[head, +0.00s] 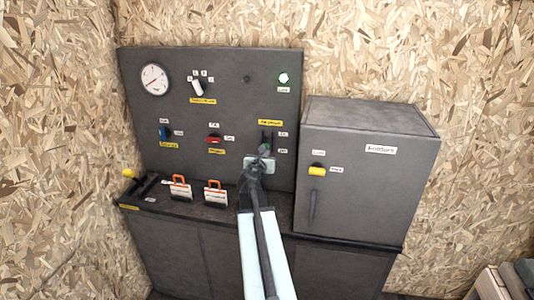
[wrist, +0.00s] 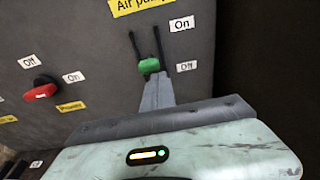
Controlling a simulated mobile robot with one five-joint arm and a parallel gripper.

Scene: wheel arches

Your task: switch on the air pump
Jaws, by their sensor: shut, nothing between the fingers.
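The air pump switch is a green knob (wrist: 150,65) on a dark upright slot in the grey panel. It sits low in the slot, level with the "Off" label (wrist: 186,66); the "On" label (wrist: 181,23) is higher up. The yellow "Air pump" label (wrist: 135,6) is above the slot. My gripper (wrist: 156,80) is shut and empty, its fingertips just below the knob, touching or very close; I cannot tell which. In the head view my gripper (head: 262,158) hides part of the switch.
A red switch (wrist: 40,91) with its own labels is left of the slot. A dark cabinet (head: 365,190) stands close on the right.

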